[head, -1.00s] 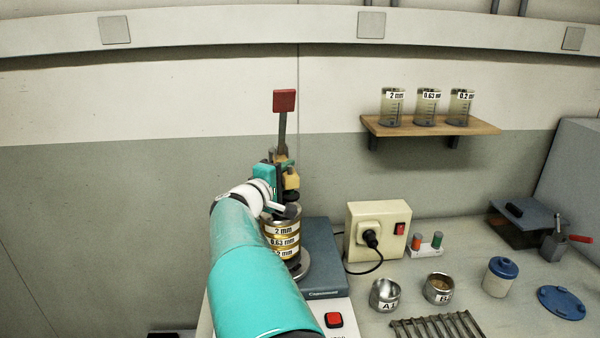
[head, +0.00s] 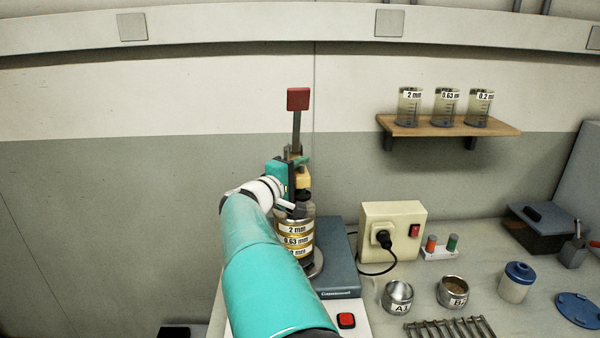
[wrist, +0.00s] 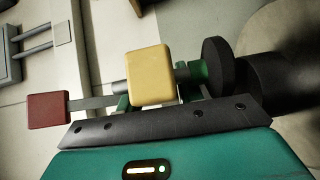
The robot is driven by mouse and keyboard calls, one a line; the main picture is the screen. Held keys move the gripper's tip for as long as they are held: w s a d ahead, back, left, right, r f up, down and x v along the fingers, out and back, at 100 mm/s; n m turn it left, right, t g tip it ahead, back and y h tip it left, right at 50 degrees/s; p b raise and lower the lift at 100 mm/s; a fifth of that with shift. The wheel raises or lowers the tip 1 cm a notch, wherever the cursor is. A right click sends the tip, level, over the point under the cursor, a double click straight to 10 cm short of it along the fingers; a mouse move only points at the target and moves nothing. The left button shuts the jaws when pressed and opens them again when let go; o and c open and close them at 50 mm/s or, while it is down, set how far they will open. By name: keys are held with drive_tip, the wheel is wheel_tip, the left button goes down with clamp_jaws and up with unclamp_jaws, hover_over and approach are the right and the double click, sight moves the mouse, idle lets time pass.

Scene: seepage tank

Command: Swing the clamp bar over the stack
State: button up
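The stack (head: 296,240) of brass-coloured sieves, labelled 2 mm, 0.63 mm and partly hidden 0.2 mm, stands upright on a blue-grey shaker. Above it is the clamp: a yellow block (head: 303,178), a green bar (head: 299,160) and a black round pad (head: 304,196). A grey lever (head: 296,132) with a red end (head: 298,99) rises behind. The wrist view shows the yellow block (wrist: 150,75), the black pad (wrist: 218,66) and the red end (wrist: 48,110). My gripper (head: 279,178) is beside the yellow block on its left. Its fingertips are not clearly seen; contact is unclear.
A beige socket box (head: 392,235) with a plug and cable stands right of the shaker (head: 338,265). Tins (head: 398,297), a lidded jar (head: 515,282) and a rack (head: 450,328) lie further right. A wooden shelf (head: 450,128) holds beakers. The wall on the left is clear.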

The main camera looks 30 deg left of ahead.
drive_tip(key=shift+a, duration=0.1)
drive_tip(key=s+a, duration=0.1)
drive_tip(key=s, duration=1.3)
